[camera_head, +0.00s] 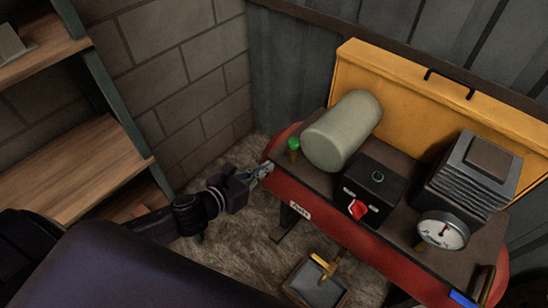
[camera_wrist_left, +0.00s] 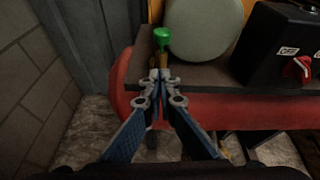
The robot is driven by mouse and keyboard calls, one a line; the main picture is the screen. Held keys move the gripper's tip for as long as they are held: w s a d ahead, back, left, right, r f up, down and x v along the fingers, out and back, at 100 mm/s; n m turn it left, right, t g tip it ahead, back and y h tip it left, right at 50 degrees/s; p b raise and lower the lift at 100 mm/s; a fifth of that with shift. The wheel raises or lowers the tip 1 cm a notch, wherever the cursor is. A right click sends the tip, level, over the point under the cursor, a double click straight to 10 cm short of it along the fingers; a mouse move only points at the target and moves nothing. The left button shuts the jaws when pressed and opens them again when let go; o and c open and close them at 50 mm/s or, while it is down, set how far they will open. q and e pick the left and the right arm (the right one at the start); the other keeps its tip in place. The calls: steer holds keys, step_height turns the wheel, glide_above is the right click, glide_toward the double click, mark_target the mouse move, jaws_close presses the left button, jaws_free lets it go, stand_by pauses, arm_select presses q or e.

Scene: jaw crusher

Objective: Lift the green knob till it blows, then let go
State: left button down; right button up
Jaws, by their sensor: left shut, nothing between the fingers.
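The green knob (camera_head: 293,144) sits on a brass stem at the left end of the red compressor tank (camera_head: 340,217), beside the pale cylinder (camera_head: 343,131). My left gripper (camera_head: 267,168) is shut and empty, just left of and below the knob at the platform's edge. In the left wrist view the green knob (camera_wrist_left: 162,38) stands beyond the closed fingertips (camera_wrist_left: 160,76), which overlap the lower stem in the picture. Whether they touch the stem I cannot tell. My right gripper is in neither view.
A black box with a red switch (camera_head: 357,209), a pressure gauge (camera_head: 443,230) and a finned block (camera_head: 474,174) stand right of the cylinder. A yellow panel (camera_head: 400,88) rises behind. Wooden shelves (camera_head: 70,190) stand at left. A brass-handled drain (camera_head: 325,265) is below the tank.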

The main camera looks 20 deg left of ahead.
mark_target(294, 151)
arm_select(q)
steer(key=shift+m, duration=0.5)
steer(key=x, duration=0.2)
steer(key=r+x, duration=0.1)
steer(key=x, duration=0.5)
steer(key=shift+w+d+r+p, duration=0.2)
steer(key=shift+d+r+p, duration=0.05)
steer(key=shift+d+p, duration=0.1)
steer(key=shift+w+d+f, duration=0.2)
steer(key=shift+w+f, duration=0.05)
steer(key=shift+w, duration=0.25)
steer(key=shift+r, duration=0.1)
